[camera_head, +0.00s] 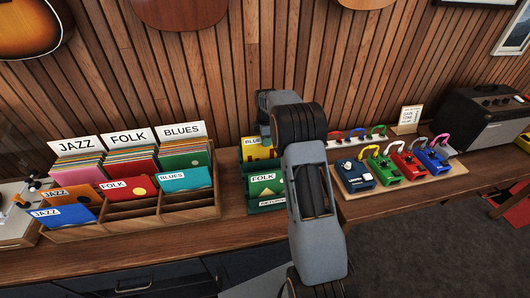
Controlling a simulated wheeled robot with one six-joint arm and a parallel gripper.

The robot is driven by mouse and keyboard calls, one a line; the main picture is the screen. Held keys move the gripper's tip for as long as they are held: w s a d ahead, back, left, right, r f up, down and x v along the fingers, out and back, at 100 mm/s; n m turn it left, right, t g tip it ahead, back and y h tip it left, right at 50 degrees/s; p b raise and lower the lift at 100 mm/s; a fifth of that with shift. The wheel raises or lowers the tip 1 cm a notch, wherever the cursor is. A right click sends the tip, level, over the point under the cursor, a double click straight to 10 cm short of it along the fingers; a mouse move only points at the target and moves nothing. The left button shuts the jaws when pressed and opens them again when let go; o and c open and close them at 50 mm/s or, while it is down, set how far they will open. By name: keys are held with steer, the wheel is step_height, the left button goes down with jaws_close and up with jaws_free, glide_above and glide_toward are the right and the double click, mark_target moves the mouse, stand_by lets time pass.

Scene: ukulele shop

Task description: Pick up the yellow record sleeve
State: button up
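A yellow record sleeve (252,149), with a partly covered label that seems to read BLUES, stands at the back of a small dark green holder on the wooden counter (185,238). My arm covers its right part. A green FOLK sleeve (264,186) stands in front of it. My grey arm rises in front of the holder and bends over beside the yellow sleeve. My gripper's fingers are hidden behind my arm, so whether they touch anything cannot be seen.
A wooden record rack (185,209) with JAZZ, FOLK and BLUES dividers stands at left. A pedal board (400,183) with several coloured pedals and cables is at right, near a black amplifier (486,121). A slatted wooden wall (225,80) with hanging instruments closes the back.

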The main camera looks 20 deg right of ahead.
jaws_close()
steer(key=shift+r, duration=0.15)
